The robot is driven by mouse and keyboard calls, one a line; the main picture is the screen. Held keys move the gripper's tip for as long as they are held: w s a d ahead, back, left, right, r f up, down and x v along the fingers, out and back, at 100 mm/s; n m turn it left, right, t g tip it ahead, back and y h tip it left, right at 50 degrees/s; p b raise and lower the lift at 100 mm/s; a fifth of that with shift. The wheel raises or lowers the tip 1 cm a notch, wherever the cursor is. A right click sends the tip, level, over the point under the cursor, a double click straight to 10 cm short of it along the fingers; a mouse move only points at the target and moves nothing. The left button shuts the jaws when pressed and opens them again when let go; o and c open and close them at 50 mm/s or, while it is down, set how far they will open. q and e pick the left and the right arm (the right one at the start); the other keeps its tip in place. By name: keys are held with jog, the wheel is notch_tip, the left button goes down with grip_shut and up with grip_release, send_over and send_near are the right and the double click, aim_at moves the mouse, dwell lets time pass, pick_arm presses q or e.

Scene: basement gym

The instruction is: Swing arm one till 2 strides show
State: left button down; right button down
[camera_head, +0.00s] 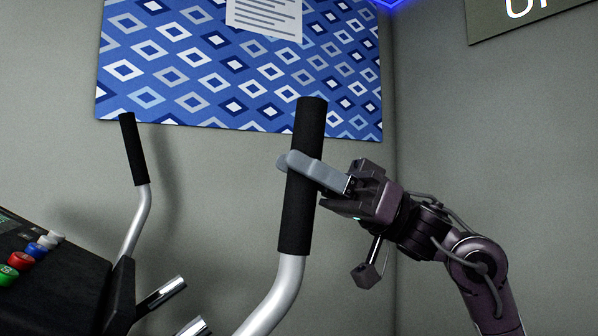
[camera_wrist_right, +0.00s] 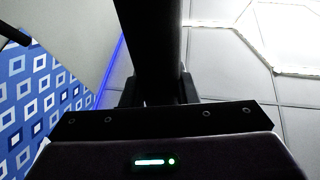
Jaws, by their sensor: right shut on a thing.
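The nearer swing arm (camera_head: 285,285) is a silver tube that rises to a black foam grip (camera_head: 310,125). My right gripper (camera_head: 294,164) comes from the right and is shut around the middle of this grip. In the right wrist view the dark grip (camera_wrist_right: 152,40) runs up between the two fingers (camera_wrist_right: 158,90). A second swing arm (camera_head: 137,215) with a black grip stands farther left, untouched. The console (camera_head: 55,285) is at the lower left, partly cut off, and no stride count can be read. My left gripper is out of view.
The console carries red, green, blue and white buttons (camera_head: 20,260). Two short silver tubes (camera_head: 160,295) stick up beside it. A blue patterned board (camera_head: 200,70) with a white sheet (camera_head: 265,17) hangs on the grey wall behind. The space right of my arm looks clear.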

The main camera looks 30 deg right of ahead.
jog(key=c, duration=1.1)
grip_release()
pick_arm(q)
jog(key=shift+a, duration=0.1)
pick_arm(e)
jog(key=shift+d+f+b, duration=0.3)
jog(key=shift+d, duration=0.1)
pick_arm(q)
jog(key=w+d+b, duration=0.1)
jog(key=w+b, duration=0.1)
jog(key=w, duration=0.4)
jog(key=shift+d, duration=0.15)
pick_arm(e)
jog(key=v, duration=0.6)
jog(key=shift+s+d+f, duration=0.1)
jog(key=shift+s+d, duration=0.05)
jog(key=shift+d, duration=0.2)
